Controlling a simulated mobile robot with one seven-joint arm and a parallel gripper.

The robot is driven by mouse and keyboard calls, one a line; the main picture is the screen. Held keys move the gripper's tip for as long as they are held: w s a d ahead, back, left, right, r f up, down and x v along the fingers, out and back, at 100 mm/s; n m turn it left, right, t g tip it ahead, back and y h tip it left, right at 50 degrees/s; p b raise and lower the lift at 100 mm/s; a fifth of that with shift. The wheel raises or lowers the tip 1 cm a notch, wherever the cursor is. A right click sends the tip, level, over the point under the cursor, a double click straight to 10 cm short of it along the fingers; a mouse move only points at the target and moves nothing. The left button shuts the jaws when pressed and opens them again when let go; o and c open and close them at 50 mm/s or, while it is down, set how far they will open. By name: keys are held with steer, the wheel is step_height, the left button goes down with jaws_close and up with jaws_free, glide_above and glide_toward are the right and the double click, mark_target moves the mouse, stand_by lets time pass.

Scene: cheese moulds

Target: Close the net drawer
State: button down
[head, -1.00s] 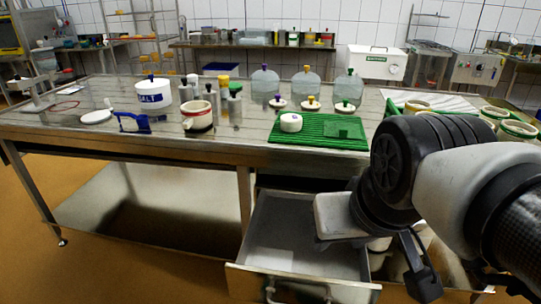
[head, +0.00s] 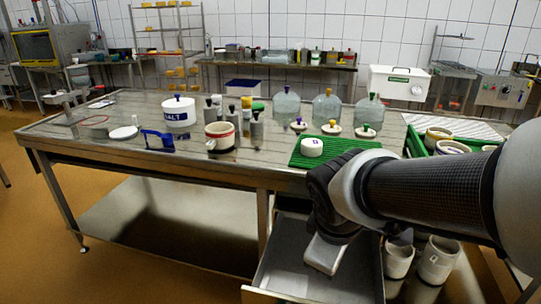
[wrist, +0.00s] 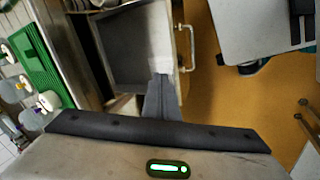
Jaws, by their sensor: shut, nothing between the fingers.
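The net drawer (head: 290,262) is a grey metal drawer under the table, pulled open. In the head view its front is mostly cut off by the bottom edge. In the wrist view I see its empty-looking inside (wrist: 130,50), its pale front panel (wrist: 182,40) and the bar handle (wrist: 189,48). My gripper (wrist: 161,80) is shut and empty. Its fingertips show over the drawer near the inner side of the front panel; I cannot tell whether they touch. In the head view my gripper's body is above the drawer and its fingers are hidden.
The steel table (head: 90,125) carries a salt pot (head: 178,113), a green mat (head: 350,150) and several bottles. White moulds (head: 398,260) stand right of the drawer, below the tabletop. Open floor (wrist: 225,110) lies in front of the drawer.

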steer(key=w+a+f+n+p, duration=0.3)
steer(key=a+f+n, duration=0.3)
steer(key=n, duration=0.4)
steer(key=n+g+b, duration=0.2)
steer(key=n+b, duration=0.1)
steer(key=n, duration=0.9)
glide_toward(266, 298)
step_height(266, 298, down, 7)
steer(key=s, duration=0.1)
steer(key=shift+w+d+r+y, duration=0.15)
steer(key=shift+w+d+y, duration=0.15)
steer(key=shift+w+d, duration=0.2)
steer(key=shift+w+d+p, duration=0.1)
steer(key=shift+p, duration=0.2)
